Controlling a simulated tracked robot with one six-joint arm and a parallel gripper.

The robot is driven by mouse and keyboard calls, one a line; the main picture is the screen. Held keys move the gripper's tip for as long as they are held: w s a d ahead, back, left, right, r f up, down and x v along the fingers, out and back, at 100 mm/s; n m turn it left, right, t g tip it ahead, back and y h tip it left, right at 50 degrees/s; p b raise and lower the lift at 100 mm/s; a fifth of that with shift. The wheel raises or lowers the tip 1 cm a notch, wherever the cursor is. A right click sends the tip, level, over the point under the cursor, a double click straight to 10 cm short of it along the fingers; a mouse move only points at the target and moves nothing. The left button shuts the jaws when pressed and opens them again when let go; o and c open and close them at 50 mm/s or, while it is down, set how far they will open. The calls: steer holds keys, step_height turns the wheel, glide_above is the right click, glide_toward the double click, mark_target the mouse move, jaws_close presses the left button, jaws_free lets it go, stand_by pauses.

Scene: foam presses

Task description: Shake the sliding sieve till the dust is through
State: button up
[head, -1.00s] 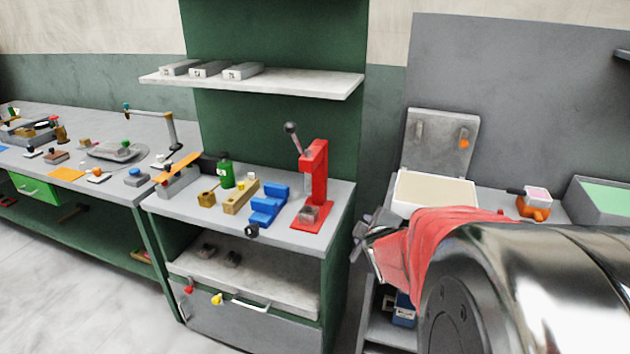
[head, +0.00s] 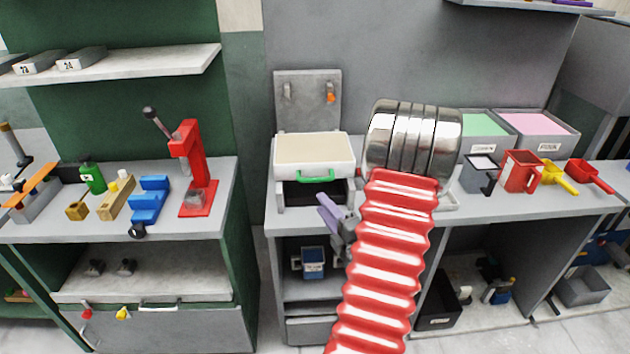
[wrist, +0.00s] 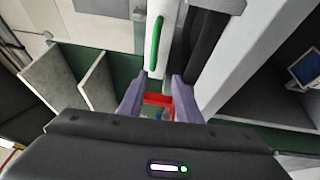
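The sliding sieve is a white box (head: 310,147) with a cream top and a green handle (head: 316,179) on its front. It stands on the grey bench at centre. In the wrist view the green handle (wrist: 156,44) runs along a white front, beyond my fingertips. My gripper (head: 330,208), with purple fingers, is in front of the bench, just below the handle and apart from it. In the wrist view my gripper (wrist: 158,88) is open with nothing between its fingers. Any dust inside the sieve cannot be made out.
A grey back plate (head: 308,100) with hooks stands behind the sieve. A red press (head: 195,170) stands on the left bench. On the right are a red jug (head: 521,172), scoops and bins with green and pink contents. An open shelf lies below the bench.

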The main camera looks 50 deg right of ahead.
mark_target(316, 180)
steer(key=shift+t+h, duration=0.6)
steer(key=s, duration=0.4)
steer(key=shift+d+f, duration=0.2)
steer(key=shift+d, duration=0.1)
steer(key=x, duration=1.3)
steer(key=shift+w+d, duration=0.2)
steer(key=shift+w, duration=0.15)
steer(key=shift+c, duration=0.3)
jaws_close()
